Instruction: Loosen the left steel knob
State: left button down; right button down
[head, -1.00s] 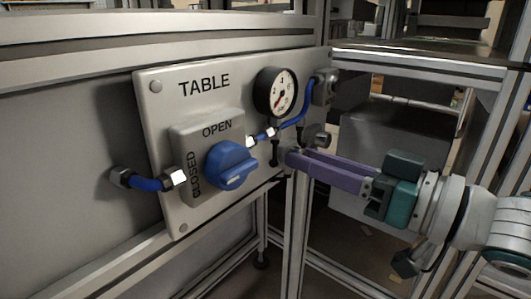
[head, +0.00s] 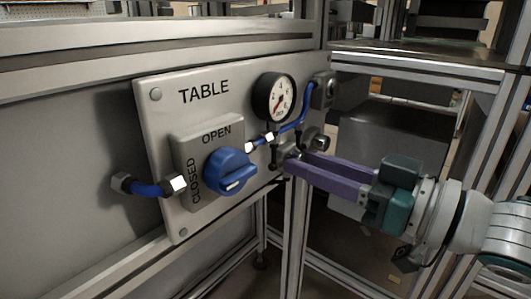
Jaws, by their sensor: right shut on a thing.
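The left steel knob (head: 284,153) is on the white panel below the pressure gauge, small and partly hidden by my fingertips. My right gripper (head: 294,161), with purple fingers and a teal body, reaches in from the right and is shut on this knob. A second steel knob (head: 321,143) sticks out just to the right, beside the fingers and apart from them. My left gripper is not in view.
The panel (head: 158,120) reads TABLE. A blue rotary valve (head: 229,170) sits left of my fingertips, with OPEN and CLOSED labels. Blue hoses (head: 148,187) and the gauge (head: 275,98) are close by. An aluminium post (head: 297,230) stands below my right fingers.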

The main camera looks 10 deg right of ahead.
jog(key=shift+n+p, duration=0.7)
jog(key=shift+n, duration=4.8)
jog(key=c, duration=0.6)
grip_release()
jog(key=p+v, duration=0.2)
jog(key=v, duration=0.8)
